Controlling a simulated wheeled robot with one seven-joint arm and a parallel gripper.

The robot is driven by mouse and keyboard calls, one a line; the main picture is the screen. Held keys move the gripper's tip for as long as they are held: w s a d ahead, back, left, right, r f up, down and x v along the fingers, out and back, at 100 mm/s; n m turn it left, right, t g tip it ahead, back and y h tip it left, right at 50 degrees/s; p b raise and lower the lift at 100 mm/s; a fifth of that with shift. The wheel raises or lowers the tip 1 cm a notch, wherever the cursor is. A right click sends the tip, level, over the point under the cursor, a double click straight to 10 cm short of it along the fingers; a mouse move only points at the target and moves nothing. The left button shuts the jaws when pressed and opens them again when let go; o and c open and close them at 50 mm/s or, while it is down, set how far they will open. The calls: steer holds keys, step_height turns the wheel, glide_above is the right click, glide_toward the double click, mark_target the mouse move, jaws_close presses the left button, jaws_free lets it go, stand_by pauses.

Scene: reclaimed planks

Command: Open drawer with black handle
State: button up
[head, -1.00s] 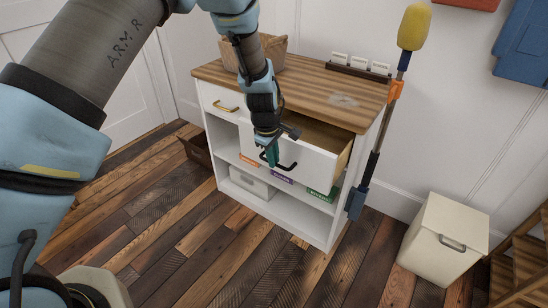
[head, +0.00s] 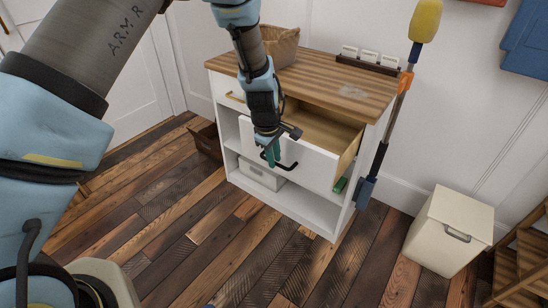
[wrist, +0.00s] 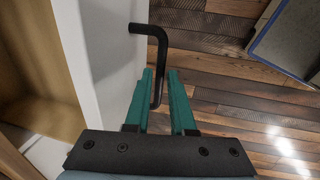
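The drawer with the black handle (head: 310,164) stands pulled well out of the white cabinet in the head view, and its wooden inside shows. Its black handle (wrist: 153,42) also shows in the wrist view, with the lower end of its bar between the two teal fingers. My gripper (head: 272,156) is at the left part of the handle in the head view. In the wrist view my gripper (wrist: 164,78) has its fingers close around the bar, with little gap visible. The drawer's white front (wrist: 105,45) is just left of the fingers.
A second drawer with a gold handle (head: 235,97) is shut at the upper left of the cabinet. A basket (head: 281,45) and a small rack (head: 371,60) stand on the wooden top (head: 345,88). A cream bin (head: 448,232) stands at right.

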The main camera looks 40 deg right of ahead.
steer(key=o, duration=0.3)
step_height(320, 180, up, 11)
steer(key=a, duration=0.2)
steer(key=shift+s+f+b, duration=0.2)
steer(key=shift+s+b, duration=0.05)
steer(key=shift+b, duration=0.2)
stand_by(0.3)
steer(key=w+a+r+m+p, duration=0.1)
steer(key=w+a+r, duration=0.2)
steer(key=a, duration=0.4)
steer(key=w+a+r+p, duration=0.1)
steer(key=w+a+r, duration=0.1)
steer(key=w+a, duration=0.35)
steer(key=w+a+r+m, duration=0.1)
steer(key=w+a+r, duration=0.15)
steer(key=a, duration=0.55)
steer(key=s+a+r+m+y+p, duration=0.1)
steer(key=s+a+r, duration=0.1)
steer(key=a, duration=1)
steer(key=s+a+r+m+t+y+p, duration=0.1)
steer(key=s+a+r, duration=0.2)
steer(key=a, duration=0.9)
steer(key=shift+s+r+p, duration=0.25)
steer(key=shift+r+p, duration=0.1)
steer(key=shift+r, duration=0.05)
